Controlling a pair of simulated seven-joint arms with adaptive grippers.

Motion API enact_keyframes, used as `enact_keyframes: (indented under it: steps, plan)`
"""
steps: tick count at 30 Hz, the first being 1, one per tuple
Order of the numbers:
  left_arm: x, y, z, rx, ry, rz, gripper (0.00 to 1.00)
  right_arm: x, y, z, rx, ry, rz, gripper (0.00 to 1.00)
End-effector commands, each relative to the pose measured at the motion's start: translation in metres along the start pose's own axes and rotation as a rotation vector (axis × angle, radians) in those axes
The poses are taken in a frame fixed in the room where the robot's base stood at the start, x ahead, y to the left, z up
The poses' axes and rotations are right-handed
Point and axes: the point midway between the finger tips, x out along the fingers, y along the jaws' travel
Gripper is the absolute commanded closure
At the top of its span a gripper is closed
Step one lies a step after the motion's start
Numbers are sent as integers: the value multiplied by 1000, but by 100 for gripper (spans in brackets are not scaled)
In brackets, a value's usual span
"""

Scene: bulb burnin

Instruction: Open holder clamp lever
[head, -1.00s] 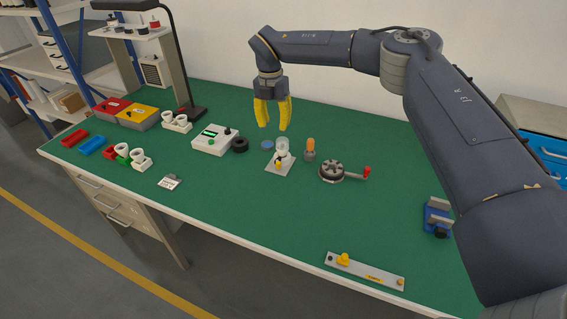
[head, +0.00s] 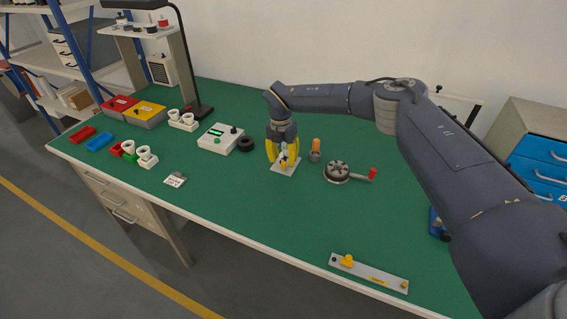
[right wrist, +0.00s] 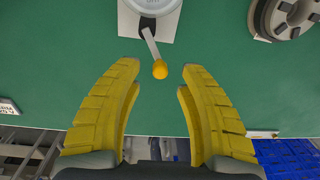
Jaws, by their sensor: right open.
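The holder is a pale plate (head: 285,170) with a white round body. It stands mid-bench in the head view, partly hidden by my right gripper. In the right wrist view the white body (right wrist: 153,4) is at the top edge. Its clamp lever (right wrist: 151,42) is a thin grey bar ending in an orange-yellow knob (right wrist: 160,69). My right gripper (head: 284,162) has yellow fingers and points down at the holder. In the right wrist view its fingers (right wrist: 160,75) are open, with the knob between the tips and clear space on both sides. My left gripper is not in view.
An orange-topped piece (head: 315,150) and a round grey fixture (head: 338,172) with a red handle stand just right of the holder. A black ring (head: 246,145) and a white meter box (head: 220,138) are to its left. The green bench in front is clear up to a metal strip (head: 375,276).

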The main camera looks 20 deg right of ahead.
Motion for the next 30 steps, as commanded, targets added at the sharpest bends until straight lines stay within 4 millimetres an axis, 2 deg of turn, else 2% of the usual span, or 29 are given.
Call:
enact_keyframes:
  steps: [7, 19, 20, 30]
  plan:
    - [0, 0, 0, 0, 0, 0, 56, 19, 0, 0, 0, 0, 0, 61]
    - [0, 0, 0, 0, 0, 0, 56, 23, 0, 0, 0, -1, 0, 61]
    - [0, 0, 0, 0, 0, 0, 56, 23, 0, 0, 0, -1, 0, 58]
    - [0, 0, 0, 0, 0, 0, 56, 22, 0, 0, 0, 0, 0, 97]
